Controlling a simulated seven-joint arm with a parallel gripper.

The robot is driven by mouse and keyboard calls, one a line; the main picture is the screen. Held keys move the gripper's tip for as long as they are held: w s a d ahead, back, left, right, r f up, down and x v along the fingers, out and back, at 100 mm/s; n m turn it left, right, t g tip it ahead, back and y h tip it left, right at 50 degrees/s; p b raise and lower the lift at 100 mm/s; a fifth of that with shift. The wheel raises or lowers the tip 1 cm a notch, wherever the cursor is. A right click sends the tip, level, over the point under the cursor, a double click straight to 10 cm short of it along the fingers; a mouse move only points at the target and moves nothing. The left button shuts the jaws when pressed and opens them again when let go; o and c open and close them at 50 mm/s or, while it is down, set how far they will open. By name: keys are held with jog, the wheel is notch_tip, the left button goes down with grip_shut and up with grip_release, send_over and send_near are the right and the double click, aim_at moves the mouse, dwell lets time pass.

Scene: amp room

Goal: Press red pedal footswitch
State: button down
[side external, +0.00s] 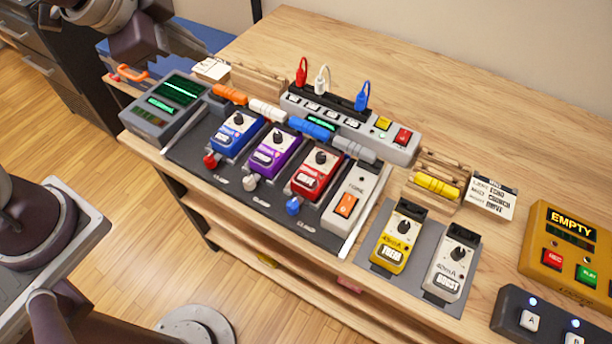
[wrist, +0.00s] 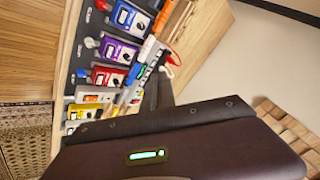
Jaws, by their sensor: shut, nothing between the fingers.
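The red pedal (side external: 316,176) stands third from the left on the dark pedalboard (side external: 195,160), between the purple pedal (side external: 273,155) and the white pedal with an orange switch (side external: 347,204). It has a black knob and a pale plate. A small blue cap (side external: 293,206) sits at its front left. The red pedal also shows in the wrist view (wrist: 108,77). My gripper (wrist: 157,88) shows dark in the wrist view, shut and empty, apart from the red pedal. In the side view my arm is at the upper left, and its fingertips cannot be made out.
A blue pedal (side external: 237,131) is on the board's left. A power strip (side external: 345,125) with upright plugs and several coloured blocks line the back. Yellow (side external: 398,240) and white (side external: 452,265) pedals stand to the right, near an orange box (side external: 570,250). The back of the table is clear.

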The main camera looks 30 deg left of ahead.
jog(key=w+d+f+m+h, duration=0.3)
jog(key=w+d+f+m, duration=0.1)
jog(key=d+f+m, duration=0.15)
jog(key=m+g+h, duration=0.2)
jog(key=m+h, duration=0.2)
jog(key=m, duration=0.1)
send_over(300, 179)
notch_tip(300, 179, down, 6)
jog(key=shift+d, duration=0.15)
jog(key=shift+f, duration=4.45)
jog(key=shift+f, duration=0.15)
jog(key=shift+f, duration=0.25)
